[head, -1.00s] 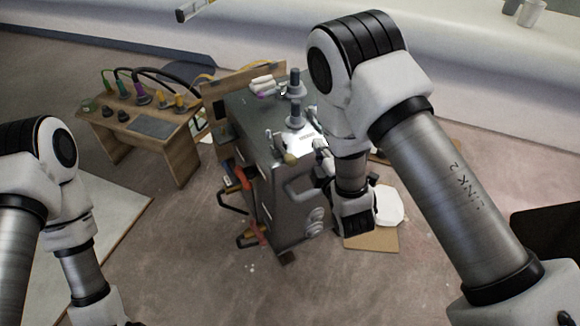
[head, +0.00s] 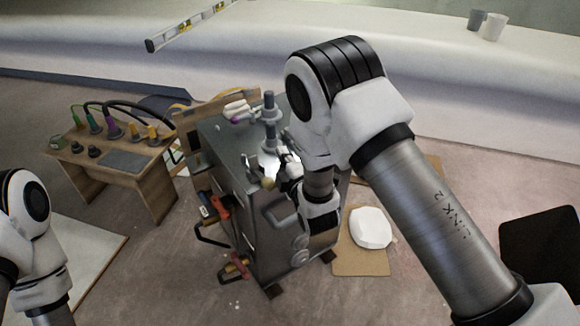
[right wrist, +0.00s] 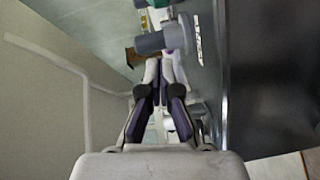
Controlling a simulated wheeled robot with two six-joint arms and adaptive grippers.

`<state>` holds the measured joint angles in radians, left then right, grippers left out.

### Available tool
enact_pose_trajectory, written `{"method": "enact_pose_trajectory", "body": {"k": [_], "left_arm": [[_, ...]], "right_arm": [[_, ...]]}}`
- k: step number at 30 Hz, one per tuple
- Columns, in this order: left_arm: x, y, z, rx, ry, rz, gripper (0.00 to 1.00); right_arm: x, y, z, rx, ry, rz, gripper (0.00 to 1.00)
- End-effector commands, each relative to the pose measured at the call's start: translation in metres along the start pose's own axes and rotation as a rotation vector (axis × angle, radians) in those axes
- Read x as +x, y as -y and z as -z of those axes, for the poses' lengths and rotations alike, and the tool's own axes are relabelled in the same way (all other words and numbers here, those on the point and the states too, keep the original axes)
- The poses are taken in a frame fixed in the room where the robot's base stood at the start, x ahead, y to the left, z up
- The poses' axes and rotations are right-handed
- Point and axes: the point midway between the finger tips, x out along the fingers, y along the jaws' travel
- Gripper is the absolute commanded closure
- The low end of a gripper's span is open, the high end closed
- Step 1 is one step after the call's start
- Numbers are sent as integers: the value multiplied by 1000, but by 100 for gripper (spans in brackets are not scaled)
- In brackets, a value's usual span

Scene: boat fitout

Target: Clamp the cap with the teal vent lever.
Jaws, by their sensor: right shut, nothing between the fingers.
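The dark grey metal cabinet (head: 226,140) stands mid-floor in the head view, with upright dark fittings (head: 269,112) on its top. My right gripper (right wrist: 165,62) is shut and empty. In the right wrist view its fingertips are close to a grey cylindrical fitting (right wrist: 150,42); I cannot tell whether they touch. A small green-teal piece (right wrist: 158,4) shows at that view's top edge; I cannot tell whether it is the vent lever. I cannot single out the cap for sure. In the head view my right arm hides part of the cabinet top. My left gripper is out of view.
A wooden bench (head: 100,165) with coloured plugs stands left of the cabinet. Red-handled tools (head: 221,206) hang on the cabinet's side. A white piece (head: 370,228) lies on a brown board (head: 362,262) to its right. A spirit level (head: 190,25) is at the back.

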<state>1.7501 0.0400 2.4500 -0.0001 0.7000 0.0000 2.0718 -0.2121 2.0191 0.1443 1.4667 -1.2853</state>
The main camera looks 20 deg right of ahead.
Motion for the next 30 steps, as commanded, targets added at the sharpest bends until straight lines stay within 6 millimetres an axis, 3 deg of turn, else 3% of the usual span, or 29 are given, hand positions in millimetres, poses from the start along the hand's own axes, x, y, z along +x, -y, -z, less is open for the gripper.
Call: {"method": "enact_pose_trajectory", "body": {"k": [5,8,12,30], "left_arm": [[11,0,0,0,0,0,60],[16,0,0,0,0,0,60],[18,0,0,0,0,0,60],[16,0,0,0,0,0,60]], "right_arm": [[36,2,-5,2,2,-2,100],[39,2,-24,2,5,0,100],[42,1,-36,0,1,1,100],[42,0,-41,-1,0,1,100]]}}
